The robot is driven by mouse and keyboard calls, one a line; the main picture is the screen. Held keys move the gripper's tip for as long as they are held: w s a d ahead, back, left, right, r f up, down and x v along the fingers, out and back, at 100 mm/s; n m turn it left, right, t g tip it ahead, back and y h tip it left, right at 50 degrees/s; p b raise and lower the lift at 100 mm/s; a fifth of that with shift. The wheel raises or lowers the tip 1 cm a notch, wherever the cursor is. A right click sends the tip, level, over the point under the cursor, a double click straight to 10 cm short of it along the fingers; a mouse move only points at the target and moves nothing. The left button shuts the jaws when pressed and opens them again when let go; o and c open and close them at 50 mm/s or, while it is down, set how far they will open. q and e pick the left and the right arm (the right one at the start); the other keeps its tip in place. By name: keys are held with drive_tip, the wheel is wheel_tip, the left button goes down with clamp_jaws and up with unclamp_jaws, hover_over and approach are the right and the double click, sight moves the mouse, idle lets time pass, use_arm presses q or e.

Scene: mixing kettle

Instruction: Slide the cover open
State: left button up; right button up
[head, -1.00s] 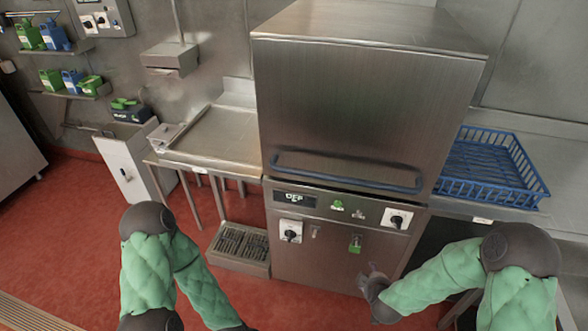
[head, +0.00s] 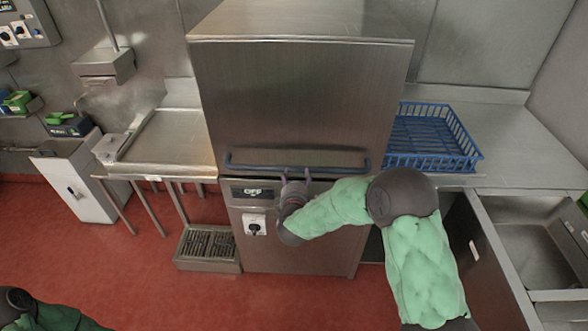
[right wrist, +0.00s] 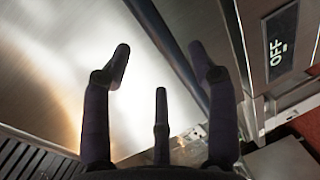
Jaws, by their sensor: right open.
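The steel cover (head: 300,100) is the large box-shaped hood of the machine, and it is down over the lower cabinet. Its blue bar handle (head: 340,165) runs across the front lower edge; it also shows as a dark diagonal bar in the right wrist view (right wrist: 165,45). My right gripper (head: 295,174) is open at the middle of the handle, fingers pointing toward the cover. In the right wrist view the bar passes between the spread fingers (right wrist: 158,65); I cannot tell whether they touch it. My left gripper is out of view, with only part of its arm at the lower left.
A control panel with an OFF display (head: 252,192) and a knob (head: 254,228) sits below the handle. A blue rack (head: 432,140) stands on the right counter. A steel side table (head: 165,140) is at left. A grated step (head: 208,243) sits on the red floor.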

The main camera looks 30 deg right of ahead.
sight(298, 169)
drive_tip(key=b+x, duration=0.1)
drive_tip(key=x, duration=0.5)
drive_tip(key=shift+w+d+f, duration=0.15)
drive_tip(key=shift+w+d, duration=0.05)
drive_tip(key=shift+w, duration=0.1)
clamp_jaws()
